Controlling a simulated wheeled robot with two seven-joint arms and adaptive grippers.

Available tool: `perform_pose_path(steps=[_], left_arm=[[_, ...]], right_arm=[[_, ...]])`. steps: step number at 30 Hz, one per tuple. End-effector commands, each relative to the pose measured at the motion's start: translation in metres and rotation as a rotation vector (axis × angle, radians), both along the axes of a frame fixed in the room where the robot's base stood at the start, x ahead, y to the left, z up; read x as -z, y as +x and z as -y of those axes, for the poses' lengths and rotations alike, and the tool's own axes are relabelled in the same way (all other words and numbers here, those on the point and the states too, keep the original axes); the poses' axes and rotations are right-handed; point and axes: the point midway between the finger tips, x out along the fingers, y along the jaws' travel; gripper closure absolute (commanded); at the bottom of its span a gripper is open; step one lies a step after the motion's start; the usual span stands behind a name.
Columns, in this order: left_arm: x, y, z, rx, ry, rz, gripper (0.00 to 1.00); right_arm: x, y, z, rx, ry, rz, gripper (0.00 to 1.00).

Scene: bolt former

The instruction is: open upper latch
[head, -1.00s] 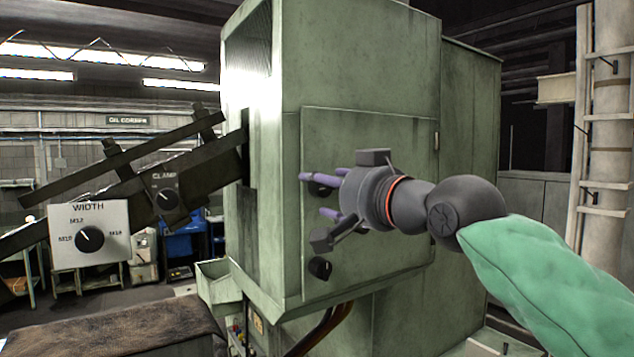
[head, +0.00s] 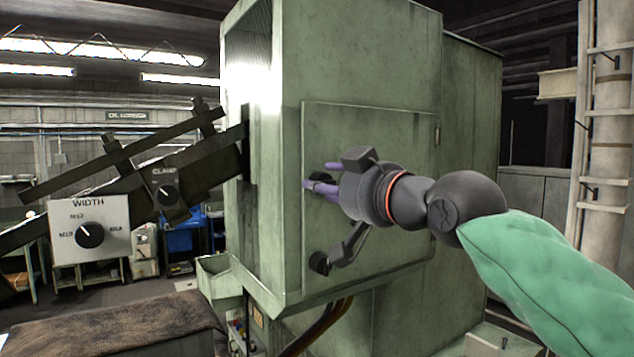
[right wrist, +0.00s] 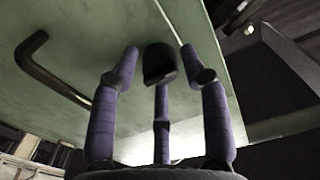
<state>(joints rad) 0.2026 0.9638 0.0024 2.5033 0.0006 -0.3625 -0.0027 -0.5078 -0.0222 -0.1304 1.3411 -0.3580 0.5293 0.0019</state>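The upper latch is a dark knob on the green door; in the right wrist view the latch (right wrist: 160,64) sits between my three purple fingers. My right gripper (head: 318,181) is at the left part of the door in the head view, with its fingers around the latch, which they mostly hide there. In the right wrist view the gripper (right wrist: 158,75) is open, with gaps beside the knob; contact at the right finger is unclear. My left gripper is not in view.
The green door (head: 400,130) is flat against the machine cabinet (head: 360,50). A bent dark handle (right wrist: 45,72) is on the panel in the right wrist view. A sloping chute with a WIDTH dial panel (head: 90,229) stands left. A small green tray (head: 218,283) sticks out below.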

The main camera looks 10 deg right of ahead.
Motion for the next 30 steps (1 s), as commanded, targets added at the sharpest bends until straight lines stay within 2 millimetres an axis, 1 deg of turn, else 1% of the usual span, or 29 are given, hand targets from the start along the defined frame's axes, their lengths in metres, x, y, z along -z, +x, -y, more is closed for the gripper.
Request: perform_pose_path(steps=[1,2,3,4,8,10,21,27,30], left_arm=[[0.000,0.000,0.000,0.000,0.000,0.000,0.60],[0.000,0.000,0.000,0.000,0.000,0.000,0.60],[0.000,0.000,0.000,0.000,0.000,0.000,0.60],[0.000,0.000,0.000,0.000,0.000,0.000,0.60],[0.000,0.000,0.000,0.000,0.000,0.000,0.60],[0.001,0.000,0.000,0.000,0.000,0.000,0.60],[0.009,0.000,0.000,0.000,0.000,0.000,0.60],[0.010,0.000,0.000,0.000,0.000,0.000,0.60],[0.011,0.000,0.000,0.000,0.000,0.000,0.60]], right_arm=[[0.000,0.000,0.000,0.000,0.000,0.000,0.79],[0.000,0.000,0.000,0.000,0.000,0.000,0.87],[0.000,0.000,0.000,0.000,0.000,0.000,0.98],[0.000,0.000,0.000,0.000,0.000,0.000,1.00],[0.000,0.000,0.000,0.000,0.008,-0.003,1.00],[0.000,0.000,0.000,0.000,0.042,-0.015,1.00],[0.001,0.000,0.000,0.000,0.402,-0.146,1.00],[0.000,0.000,0.000,0.000,0.474,-0.172,1.00],[0.000,0.000,0.000,0.000,0.549,-0.199,1.00]])
